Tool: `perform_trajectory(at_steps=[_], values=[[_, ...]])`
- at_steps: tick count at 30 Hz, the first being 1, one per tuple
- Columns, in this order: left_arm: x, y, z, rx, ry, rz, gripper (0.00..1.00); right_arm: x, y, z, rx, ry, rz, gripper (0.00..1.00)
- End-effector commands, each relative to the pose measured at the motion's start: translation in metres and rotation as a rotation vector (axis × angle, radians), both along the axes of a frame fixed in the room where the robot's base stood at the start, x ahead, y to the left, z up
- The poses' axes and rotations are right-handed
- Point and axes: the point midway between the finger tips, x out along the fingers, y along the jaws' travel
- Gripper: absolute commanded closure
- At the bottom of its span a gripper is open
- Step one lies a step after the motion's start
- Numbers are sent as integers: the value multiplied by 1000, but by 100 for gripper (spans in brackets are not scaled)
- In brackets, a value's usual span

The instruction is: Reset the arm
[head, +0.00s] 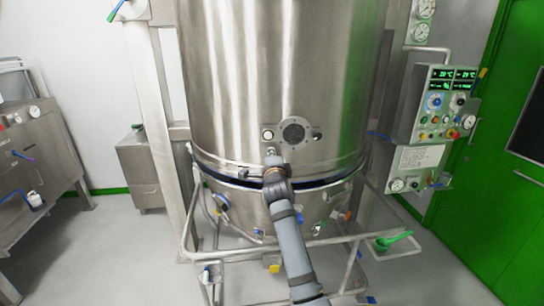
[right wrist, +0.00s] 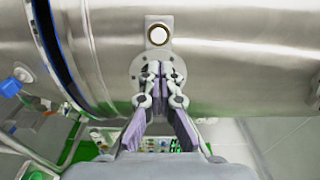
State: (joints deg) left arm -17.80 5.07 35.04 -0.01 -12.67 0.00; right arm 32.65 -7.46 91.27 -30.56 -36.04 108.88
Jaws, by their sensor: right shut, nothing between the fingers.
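My right arm reaches up from the bottom of the head view to the large steel vessel (head: 250,70). My right gripper (head: 271,153) is at its end, in front of the vessel's lower wall, just below a small white round port (head: 267,134) and a dark round grille (head: 294,130). In the right wrist view the gripper (right wrist: 158,75) has its fingers together, with nothing between them. The fingertips overlap a round steel flange (right wrist: 140,66), partly hidden behind them. I cannot tell whether they touch it. My left gripper is not in view.
A control panel (head: 447,103) stands at the right, beside a green door (head: 510,180). A tubular frame (head: 188,240) surrounds the vessel's base, and a green scoop (head: 393,241) lies at its right. Steel equipment (head: 40,150) stands at the left. Grey floor (head: 120,245) is open at the lower left.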

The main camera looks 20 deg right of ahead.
Motion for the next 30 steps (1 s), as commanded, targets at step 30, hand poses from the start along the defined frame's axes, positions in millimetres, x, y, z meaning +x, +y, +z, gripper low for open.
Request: perform_trajectory(at_steps=[30], values=[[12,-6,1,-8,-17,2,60,-40,8,-298,-452,517,200,100]])
